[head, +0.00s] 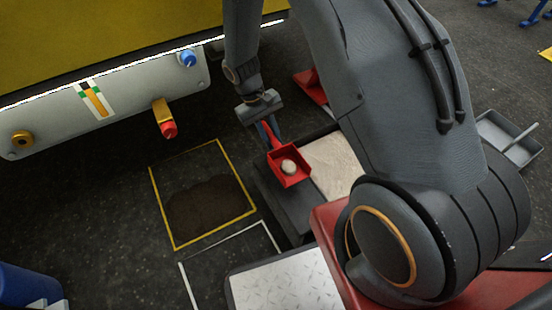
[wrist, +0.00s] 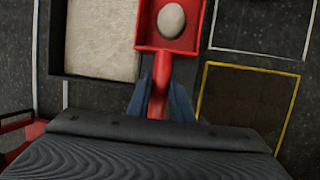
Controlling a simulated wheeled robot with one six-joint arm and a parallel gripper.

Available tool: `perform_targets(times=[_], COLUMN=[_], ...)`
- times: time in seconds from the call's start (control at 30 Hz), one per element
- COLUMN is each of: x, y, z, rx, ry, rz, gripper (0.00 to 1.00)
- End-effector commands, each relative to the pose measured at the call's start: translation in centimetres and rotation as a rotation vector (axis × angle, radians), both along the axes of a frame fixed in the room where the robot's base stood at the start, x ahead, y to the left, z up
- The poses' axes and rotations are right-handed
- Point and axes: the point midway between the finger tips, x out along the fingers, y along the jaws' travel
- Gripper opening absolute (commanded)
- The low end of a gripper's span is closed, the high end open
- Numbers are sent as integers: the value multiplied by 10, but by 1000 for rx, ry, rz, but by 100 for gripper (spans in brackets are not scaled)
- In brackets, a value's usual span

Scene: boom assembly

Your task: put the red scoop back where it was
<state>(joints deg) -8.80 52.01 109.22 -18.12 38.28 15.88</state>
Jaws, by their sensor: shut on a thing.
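The red scoop (head: 288,178) is held in the air by my gripper (head: 268,132), which is shut on its handle. A pale rounded lump (head: 289,166) lies in the scoop's pan. In the wrist view the scoop (wrist: 152,38) points away from my gripper (wrist: 160,98), with the pale lump (wrist: 171,20) in the pan. Behind the scoop in the head view is a dark tray with pale, sand-like filling (head: 334,164). The filling (wrist: 100,40) is left of the scoop in the wrist view.
A yellow-outlined square with dark soil (head: 208,205) lies left of the scoop. A white-outlined area (head: 230,256) is nearer. Another red object (head: 310,86) lies behind my gripper. A grey tray (head: 508,138) stands at right. A panel with knobs (head: 100,105) is at upper left.

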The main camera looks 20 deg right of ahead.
Motion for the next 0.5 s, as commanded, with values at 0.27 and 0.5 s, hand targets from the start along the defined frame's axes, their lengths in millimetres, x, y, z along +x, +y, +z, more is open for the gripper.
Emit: perform_targets(times=[0.27,0.5], x=[0,0], y=[0,0], z=[-36,-65], rx=[0,0], ry=[1,0], rz=[-1,0], gripper=[0,0])
